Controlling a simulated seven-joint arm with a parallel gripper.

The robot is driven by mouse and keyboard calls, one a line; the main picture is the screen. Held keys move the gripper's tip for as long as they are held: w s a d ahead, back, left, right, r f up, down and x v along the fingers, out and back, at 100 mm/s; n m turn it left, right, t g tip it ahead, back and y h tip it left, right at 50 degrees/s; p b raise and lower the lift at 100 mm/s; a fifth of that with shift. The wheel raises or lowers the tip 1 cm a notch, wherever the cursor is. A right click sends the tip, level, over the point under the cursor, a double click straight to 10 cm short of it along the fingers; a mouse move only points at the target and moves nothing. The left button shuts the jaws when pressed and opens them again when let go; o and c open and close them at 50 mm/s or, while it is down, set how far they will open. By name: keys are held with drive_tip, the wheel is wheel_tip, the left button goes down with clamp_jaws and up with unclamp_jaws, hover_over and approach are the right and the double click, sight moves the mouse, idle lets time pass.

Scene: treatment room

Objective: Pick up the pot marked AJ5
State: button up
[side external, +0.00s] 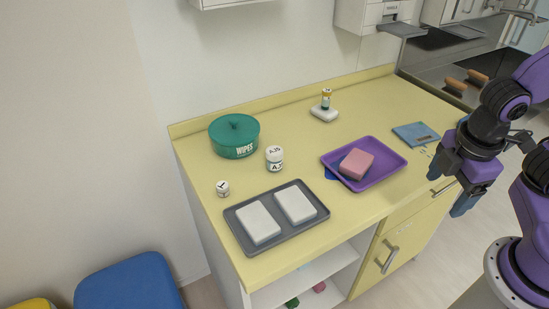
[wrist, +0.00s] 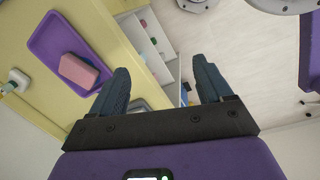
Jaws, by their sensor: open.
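The pot marked AJ5 (side external: 275,160) is a small white pot with black lettering on its lid and side. In the side external view it stands upright on the yellow counter, right of the green wipes tub and behind the grey tray. My gripper (side external: 459,190) is at the right, beyond the counter's front edge, well apart from the pot. Its two blue-grey fingers are open and empty, as the wrist view (wrist: 163,85) also shows. I cannot make out the AJ5 pot in the wrist view.
A smaller white pot (side external: 222,188) stands left of the grey tray (side external: 246,245), which holds two white blocks. A green wipes tub (side external: 234,137), a purple tray (side external: 390,178) with a pink block (side external: 356,164), a small bottle (side external: 326,98) on a white block and a blue folder (side external: 414,134) are also on the counter.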

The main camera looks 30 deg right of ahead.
drive_tip(key=w+a+f+n+t+h, duration=0.1)
drive_tip(key=w+f+n+t+h, duration=0.25)
drive_tip(key=w, duration=0.55)
drive_tip(key=n+t+y, duration=0.2)
drive_tip(key=n+t, duration=0.7)
drive_tip(key=n, duration=0.8)
approach(272, 153)
drive_tip(key=shift+m, duration=0.25)
drive_tip(key=s, duration=0.2)
drive_tip(key=s+r, duration=0.1)
drive_tip(key=s, duration=0.1)
drive_tip(key=shift+s+d+r, duration=0.1)
drive_tip(key=shift+s+d, duration=0.05)
drive_tip(key=shift+d, duration=0.1)
drive_tip(key=shift+w+a, duration=0.1)
drive_tip(key=shift+w, duration=0.15)
drive_tip(key=shift+y, duration=0.25)
drive_tip(key=x, duration=1.7)
drive_tip(key=shift+s+d+f, duration=0.2)
drive_tip(key=shift+d+f, duration=0.05)
drive_tip(key=shift+f, duration=0.05)
drive_tip(key=c, duration=1.1)
